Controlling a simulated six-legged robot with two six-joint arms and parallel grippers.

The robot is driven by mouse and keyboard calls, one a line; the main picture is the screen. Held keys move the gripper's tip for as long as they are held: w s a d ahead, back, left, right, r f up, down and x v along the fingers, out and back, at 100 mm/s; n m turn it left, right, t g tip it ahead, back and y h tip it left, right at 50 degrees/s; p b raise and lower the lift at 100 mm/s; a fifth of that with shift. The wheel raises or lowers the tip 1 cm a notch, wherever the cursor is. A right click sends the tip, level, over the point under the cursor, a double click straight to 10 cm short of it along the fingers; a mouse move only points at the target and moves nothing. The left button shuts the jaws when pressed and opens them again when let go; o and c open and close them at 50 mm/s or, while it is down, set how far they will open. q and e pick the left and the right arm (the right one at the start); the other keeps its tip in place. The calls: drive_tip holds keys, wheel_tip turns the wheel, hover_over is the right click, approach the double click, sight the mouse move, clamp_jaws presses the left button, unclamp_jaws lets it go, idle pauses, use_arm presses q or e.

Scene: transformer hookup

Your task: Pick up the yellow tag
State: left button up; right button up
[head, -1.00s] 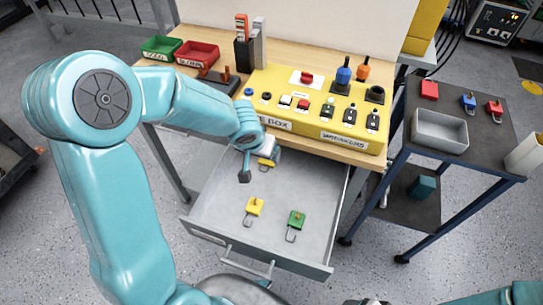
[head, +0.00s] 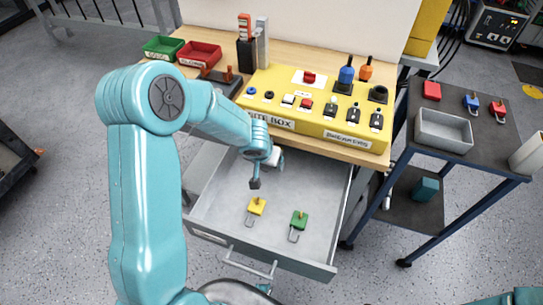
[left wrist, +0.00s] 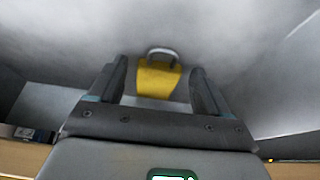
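A yellow tag (head: 257,206) with a metal loop lies on the floor of the open grey drawer (head: 325,205). My left gripper (head: 255,182) points down into the drawer, just behind this tag in the head view. In the left wrist view, a yellow tag (left wrist: 158,79) with its grey loop shows beyond and between the two fingers of the left gripper (left wrist: 158,82). The fingers are spread, with a gap to the tag on both sides. My right gripper is out of view; only a bit of my right arm shows at the bottom right.
A green tag (head: 299,220) lies to the right in the drawer. The yellow control box (head: 310,120) stands on the bench above the drawer. Green (head: 163,48) and red (head: 198,53) bins stand at the back left. A side table with a grey tray (head: 443,130) is at right.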

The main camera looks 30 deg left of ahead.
use_arm(q)
drive_tip(key=c, duration=0.9)
